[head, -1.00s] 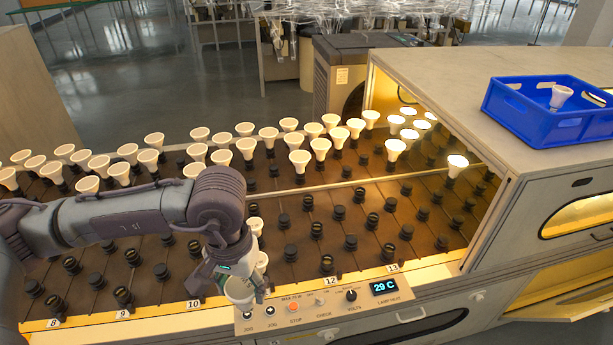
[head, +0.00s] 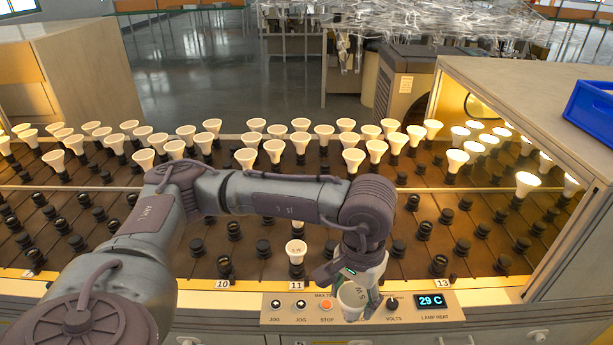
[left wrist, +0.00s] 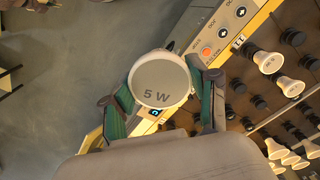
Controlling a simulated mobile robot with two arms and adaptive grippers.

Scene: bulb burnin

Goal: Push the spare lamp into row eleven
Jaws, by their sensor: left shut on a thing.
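My left gripper (head: 358,280) is shut on a white lamp (head: 354,298) marked "5 W". The lamp's round face fills the space between the fingers in the left wrist view (left wrist: 160,82). The gripper is over the front edge, above the control panel (head: 400,304), to the right of the row 11 label (head: 296,285). A lamp (head: 296,250) stands upright at the front of row eleven. My arm hides part of that row behind it. My right gripper is not in view.
Many lamps stand in the back rows of the rack. Empty dark sockets (head: 263,249) fill much of the front. A wooden housing (head: 530,85) with lit lamps under it bounds the right. A blue crate (head: 590,110) sits on top.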

